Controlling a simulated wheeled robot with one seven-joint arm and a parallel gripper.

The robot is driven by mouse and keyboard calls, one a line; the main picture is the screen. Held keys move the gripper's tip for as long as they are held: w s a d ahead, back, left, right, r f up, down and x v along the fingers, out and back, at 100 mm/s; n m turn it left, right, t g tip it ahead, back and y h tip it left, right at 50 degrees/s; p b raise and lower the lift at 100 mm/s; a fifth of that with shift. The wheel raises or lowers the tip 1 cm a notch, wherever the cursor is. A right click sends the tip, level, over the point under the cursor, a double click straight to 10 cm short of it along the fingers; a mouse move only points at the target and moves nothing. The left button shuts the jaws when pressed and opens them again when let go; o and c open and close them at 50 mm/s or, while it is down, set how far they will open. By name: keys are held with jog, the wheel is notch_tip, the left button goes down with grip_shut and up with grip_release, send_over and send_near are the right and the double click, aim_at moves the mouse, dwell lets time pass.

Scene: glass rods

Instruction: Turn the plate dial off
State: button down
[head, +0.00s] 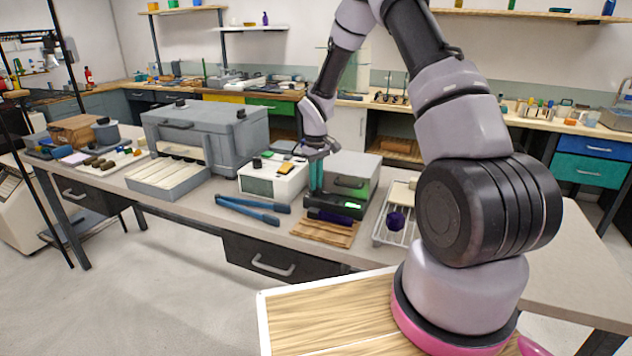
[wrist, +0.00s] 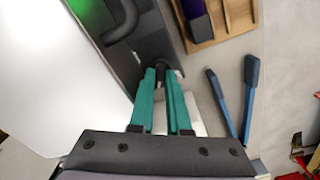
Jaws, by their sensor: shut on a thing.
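The plate (head: 348,210) is a low dark unit with a small green lit display, standing on the bench in front of a grey box. My gripper (head: 317,190), with teal fingers, reaches down at the left end of the plate in the head view. In the wrist view my gripper (wrist: 162,72) is shut on a small dark knob, the plate dial (wrist: 162,63), between its fingertips. Most of the dial is hidden by the fingers, so its setting cannot be read. In the head view the dial is hidden too.
A wooden rack (head: 318,235) with a dark purple item lies in front. Blue-handled tongs (head: 250,210) lie to the left, below a white instrument (head: 258,187). A wire rack (head: 382,232) with a purple piece stands right. The grey box (head: 370,165) is close behind.

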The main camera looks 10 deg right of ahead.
jog(key=shift+w, duration=0.1)
jog(key=c, duration=1.2)
grip_release()
jog(key=shift+o, duration=0.2)
jog(key=shift+m, duration=0.3)
